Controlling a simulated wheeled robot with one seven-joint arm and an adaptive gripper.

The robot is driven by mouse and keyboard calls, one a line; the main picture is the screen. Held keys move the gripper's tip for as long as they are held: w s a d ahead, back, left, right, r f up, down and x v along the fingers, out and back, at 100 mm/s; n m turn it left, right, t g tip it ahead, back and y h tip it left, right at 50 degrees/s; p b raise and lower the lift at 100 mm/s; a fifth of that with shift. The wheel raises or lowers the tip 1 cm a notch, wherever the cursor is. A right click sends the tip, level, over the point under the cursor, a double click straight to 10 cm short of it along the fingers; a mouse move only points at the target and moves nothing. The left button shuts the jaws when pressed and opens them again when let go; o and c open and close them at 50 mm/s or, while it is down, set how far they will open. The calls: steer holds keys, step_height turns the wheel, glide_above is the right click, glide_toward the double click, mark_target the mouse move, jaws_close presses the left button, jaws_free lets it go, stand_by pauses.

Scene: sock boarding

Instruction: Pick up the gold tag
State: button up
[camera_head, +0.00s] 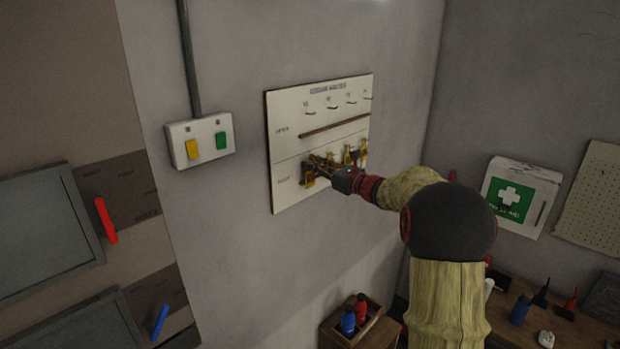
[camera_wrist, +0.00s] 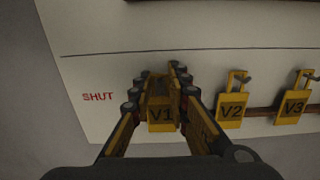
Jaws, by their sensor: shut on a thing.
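Several gold tags hang in the lower "SHUT" row of the white wall board (camera_head: 290,123). In the wrist view, the gold tag marked V1 (camera_wrist: 161,126) is between the fingers of my gripper (camera_wrist: 160,82), which is shut on its upper part. The tag's hook and top are partly hidden by the fingers. The V2 tag (camera_wrist: 231,110) and the V3 tag (camera_wrist: 291,105) hang on hooks to its right, clear of the fingers. In the head view, my gripper (camera_head: 316,170) is at the board's lower left, over the leftmost tag (camera_head: 309,181).
The board's upper row has several empty pegs (camera_head: 331,107) above a dark rail (camera_head: 335,127). A switch box (camera_head: 200,140) is on the wall to the left. A wooden box with bottles (camera_head: 361,318) stands below.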

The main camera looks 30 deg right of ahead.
steer(key=shift+s+r, duration=0.1)
steer(key=s+d+r+b, duration=0.1)
steer(key=s+d+r, duration=0.1)
steer(key=s+r, duration=0.2)
steer(key=s+d+r+b, duration=0.2)
steer(key=s+r, duration=0.1)
steer(key=s, duration=0.6)
steer(key=shift+d+r, duration=0.4)
steer(key=w+a+r+g, duration=0.2)
steer(key=w+r, duration=0.3)
steer(key=r, duration=0.5)
steer(key=shift+h, duration=0.3)
steer(key=shift+r+p+x, duration=0.15)
steer(key=shift+p+x, duration=0.05)
steer(key=shift+x, duration=1.6)
steer(key=shift+r+p+x, duration=0.15)
steer(key=shift+x, duration=1.65)
steer(key=shift+w+f+p, duration=0.35)
steer(key=shift+w, duration=0.25)
steer(key=shift+a, duration=0.1)
